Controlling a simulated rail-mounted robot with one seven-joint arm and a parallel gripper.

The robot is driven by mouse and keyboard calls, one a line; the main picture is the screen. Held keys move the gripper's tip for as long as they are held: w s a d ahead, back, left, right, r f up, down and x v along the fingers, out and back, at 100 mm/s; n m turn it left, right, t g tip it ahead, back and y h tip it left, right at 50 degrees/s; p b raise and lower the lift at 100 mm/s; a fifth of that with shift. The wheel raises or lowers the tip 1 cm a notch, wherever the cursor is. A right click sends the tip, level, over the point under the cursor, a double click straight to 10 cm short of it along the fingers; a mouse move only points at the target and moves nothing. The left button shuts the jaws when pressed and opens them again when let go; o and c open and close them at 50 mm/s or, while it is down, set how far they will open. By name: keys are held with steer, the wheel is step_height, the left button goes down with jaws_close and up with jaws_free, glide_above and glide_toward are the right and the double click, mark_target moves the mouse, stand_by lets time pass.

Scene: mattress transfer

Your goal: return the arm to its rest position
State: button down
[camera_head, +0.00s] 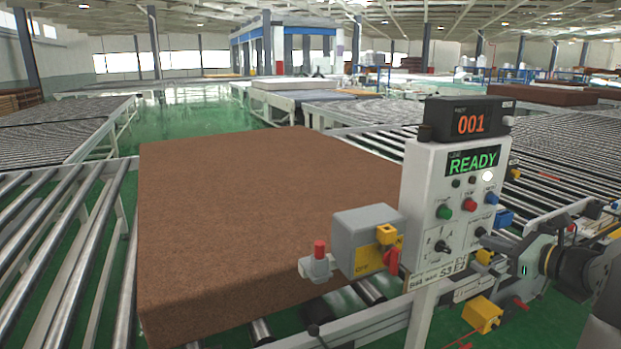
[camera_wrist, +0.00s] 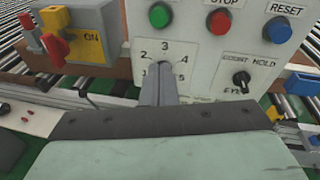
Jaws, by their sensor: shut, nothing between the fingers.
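My gripper (camera_wrist: 160,82) shows in the wrist view with its two grey fingers together and nothing between them. The fingertips overlap the numbered selector dial on the white control panel (camera_wrist: 200,62); I cannot tell whether they touch it. In the head view the panel (camera_head: 413,190) stands on a post, with a lit green READY display (camera_head: 472,162) and a counter reading 001 (camera_head: 470,123). My wrist and forearm come in from the right edge there, close to the panel's lower right. The fingertips are hard to make out in that view.
A grey switch box (camera_head: 358,232) with a yellow ON/OFF plate and red lever sits left of the panel. A large brown mattress (camera_head: 250,215) lies on the roller conveyor (camera_head: 75,240). Yellow fittings (camera_head: 482,314) and rails crowd the space below my wrist.

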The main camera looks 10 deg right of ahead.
steer(key=s+a+f+n+g, duration=0.2)
steer(key=a+n+g, duration=0.15)
steer(key=a, duration=0.45)
steer(key=s+a+f+n+g, duration=0.2)
steer(key=a+f+n+g, duration=0.15)
steer(key=a, duration=0.45)
steer(key=s+a+f+n+g, duration=0.2)
steer(key=a+n, duration=0.3)
steer(key=a, duration=0.4)
steer(key=s+a+f+n+g+h, duration=0.2)
steer(key=s+a+f+n+h, duration=0.1)
steer(key=s+n, duration=0.6)
steer(key=s+a+f+n+g+h, duration=0.3)
steer(key=s+a+f+n+h, duration=0.1)
steer(key=s+n, duration=0.4)
steer(key=shift+s+a+f+n, duration=0.4)
steer(key=shift+s+f, duration=0.15)
steer(key=shift+s, duration=0.45)
